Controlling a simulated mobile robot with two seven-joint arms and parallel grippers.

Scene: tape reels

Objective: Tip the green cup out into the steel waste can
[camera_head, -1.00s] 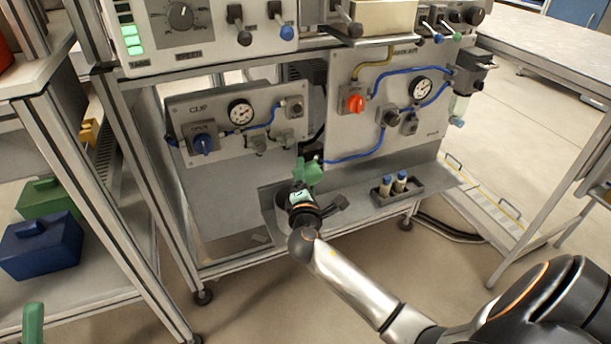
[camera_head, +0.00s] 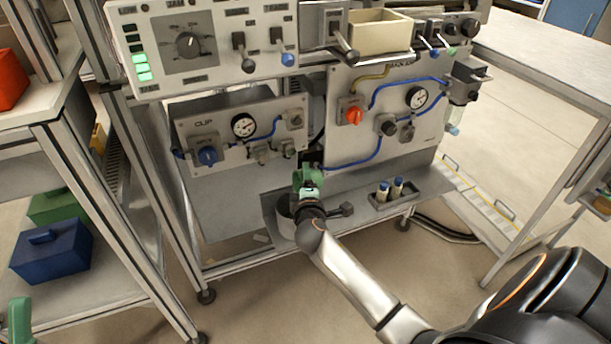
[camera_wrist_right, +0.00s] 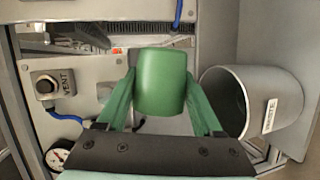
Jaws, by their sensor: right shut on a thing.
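The green cup (camera_wrist_right: 160,82) sits between the green fingers of my right gripper (camera_wrist_right: 161,92), which is shut on it. In the head view, my right gripper (camera_head: 308,180) shows as a green cluster over the lower shelf, and cup and fingers are hard to separate. The cup looks turned relative to the can. Its mouth and contents cannot be made out. The steel waste can (camera_wrist_right: 262,100) with its WASTE label is right of the cup in the wrist view, apart from it. In the head view the can (camera_head: 284,215) is partly hidden behind my gripper. A green fingertip, apparently my left gripper (camera_head: 20,320), shows at the lower left edge.
A panel with a gauge and blue hoses (camera_head: 243,126) stands behind the shelf. A dark rack (camera_head: 398,196) with two blue-capped bottles is right of my gripper. A cream bin (camera_head: 380,34) is above. A blue box (camera_head: 52,252) sits on the left cart.

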